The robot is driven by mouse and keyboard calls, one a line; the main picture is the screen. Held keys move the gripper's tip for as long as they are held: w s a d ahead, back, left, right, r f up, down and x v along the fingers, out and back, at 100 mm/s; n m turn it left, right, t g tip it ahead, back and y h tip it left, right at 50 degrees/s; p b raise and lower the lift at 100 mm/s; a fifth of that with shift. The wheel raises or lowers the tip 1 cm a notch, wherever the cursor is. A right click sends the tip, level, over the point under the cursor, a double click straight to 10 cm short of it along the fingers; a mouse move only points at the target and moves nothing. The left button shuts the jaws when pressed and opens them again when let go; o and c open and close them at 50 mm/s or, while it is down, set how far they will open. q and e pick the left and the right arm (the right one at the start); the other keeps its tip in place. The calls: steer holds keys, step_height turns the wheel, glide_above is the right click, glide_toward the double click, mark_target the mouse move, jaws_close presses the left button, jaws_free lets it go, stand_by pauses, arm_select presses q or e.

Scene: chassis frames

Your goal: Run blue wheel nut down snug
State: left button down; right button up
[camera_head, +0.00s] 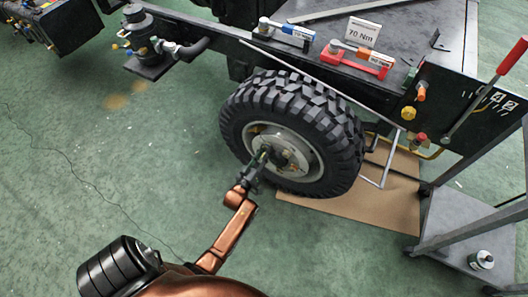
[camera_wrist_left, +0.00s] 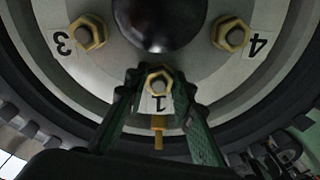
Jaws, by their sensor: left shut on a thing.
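The wheel (camera_head: 290,132) with its knobbly black tyre is mounted on the chassis, with its grey hub facing me. My left gripper (camera_head: 262,156) reaches the lower left of the hub. In the left wrist view, my left gripper's green fingers (camera_wrist_left: 160,84) are shut on the brass-coloured nut by label 1 (camera_wrist_left: 158,79). The nut by label 3 (camera_wrist_left: 88,33) and the nut by label 4 (camera_wrist_left: 232,34) are also brass-coloured and sit on the hub. No blue nut can be made out. The right gripper is not in view.
A blue-handled tool (camera_head: 288,30) and a red-handled tool (camera_head: 354,61) lie on the chassis deck by a "70 Nm" card (camera_head: 362,32). Cardboard (camera_head: 385,205) lies under the wheel. A grey cart (camera_head: 462,232) stands at the right. The green floor at left is clear.

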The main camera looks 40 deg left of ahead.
arm_select(q)
steer(key=shift+m, duration=1.2)
steer(key=shift+f+m+p, duration=0.1)
steer(key=shift+m+p, duration=0.2)
steer(key=shift+m, duration=0.1)
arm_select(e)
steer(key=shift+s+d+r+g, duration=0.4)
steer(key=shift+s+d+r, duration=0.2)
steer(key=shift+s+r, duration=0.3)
arm_select(q)
steer(key=c, duration=1.6)
jaws_free()
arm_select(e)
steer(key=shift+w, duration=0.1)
arm_select(q)
steer(key=v, duration=0.7)
steer(key=shift+s, duration=0.25)
